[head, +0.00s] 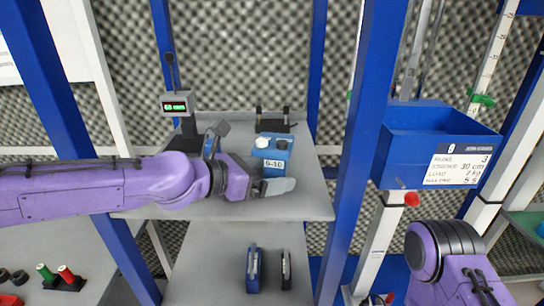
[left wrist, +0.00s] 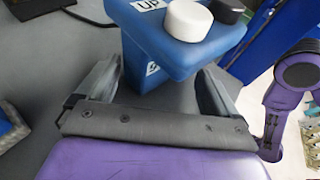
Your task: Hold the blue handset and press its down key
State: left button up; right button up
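The blue handset (head: 272,155) stands on the grey shelf (head: 225,206), marked "9-10" on its front. In the left wrist view the handset (left wrist: 175,50) has a round white key (left wrist: 188,20) beside an "UP" label and a black key (left wrist: 228,10) farther right. No label shows by the black key. My left gripper (head: 280,186) is just in front of the handset. In the left wrist view its fingers (left wrist: 160,85) are apart, one on each side of the handset's lower part, with gaps visible. My right gripper is out of view; only its purple arm shows at lower right.
A small box with a green display (head: 176,104) stands on a post behind my left arm. A black holder (head: 273,122) is behind the handset. Blue uprights (head: 364,150) flank the shelf. A blue bin (head: 435,137) with a printed card hangs at right.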

pick_arm(q)
jog(key=shift+w, duration=0.1)
jog(key=c, duration=0.9)
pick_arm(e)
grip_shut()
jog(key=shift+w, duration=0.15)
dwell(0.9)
